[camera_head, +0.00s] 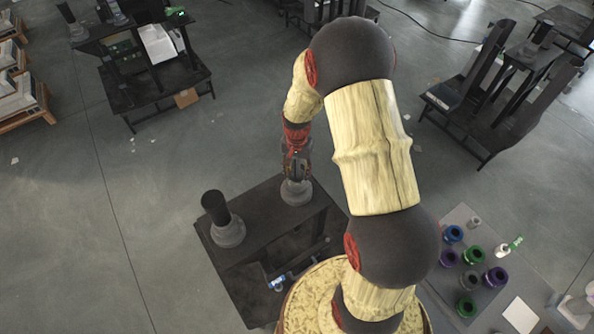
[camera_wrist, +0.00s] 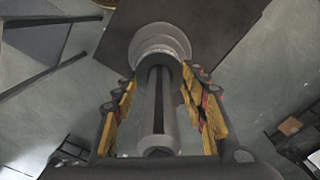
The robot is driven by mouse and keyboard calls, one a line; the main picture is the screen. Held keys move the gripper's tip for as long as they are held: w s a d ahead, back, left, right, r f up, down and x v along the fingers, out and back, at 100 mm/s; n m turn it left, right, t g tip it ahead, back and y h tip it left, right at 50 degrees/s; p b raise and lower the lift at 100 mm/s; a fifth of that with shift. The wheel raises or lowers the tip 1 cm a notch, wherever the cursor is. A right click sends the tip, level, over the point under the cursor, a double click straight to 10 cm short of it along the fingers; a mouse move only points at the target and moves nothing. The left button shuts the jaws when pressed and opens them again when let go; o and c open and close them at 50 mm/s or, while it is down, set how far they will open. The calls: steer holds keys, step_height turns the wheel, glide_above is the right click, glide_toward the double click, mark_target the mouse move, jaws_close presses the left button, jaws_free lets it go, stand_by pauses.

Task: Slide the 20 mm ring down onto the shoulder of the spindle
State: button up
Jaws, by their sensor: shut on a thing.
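The spindle (camera_wrist: 158,115) is a grey post with a dark slot, its free end nearest the wrist camera. Its pale stepped base (camera_wrist: 160,35) shows beyond; the head view shows this base (camera_head: 296,195) on the dark table, with the post mostly hidden by my gripper (camera_head: 297,168). In the wrist view, my gripper (camera_wrist: 163,82) has its yellow-padded fingers on either side of the post. It is shut on what looks like a dark grey ring (camera_wrist: 160,60), around the post near the base. Whether the ring touches the shoulder cannot be told.
A second base with a black post (camera_head: 214,207) stands at the dark table's (camera_head: 262,222) left. A small blue-and-white item (camera_head: 277,284) lies near its front. A grey table (camera_head: 465,215) at right holds several coloured rings and a green-and-white bottle (camera_head: 510,245).

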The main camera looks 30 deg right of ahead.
steer(key=o, duration=1.2)
steer(key=shift+o, duration=0.4)
step_height(320, 180, up, 12)
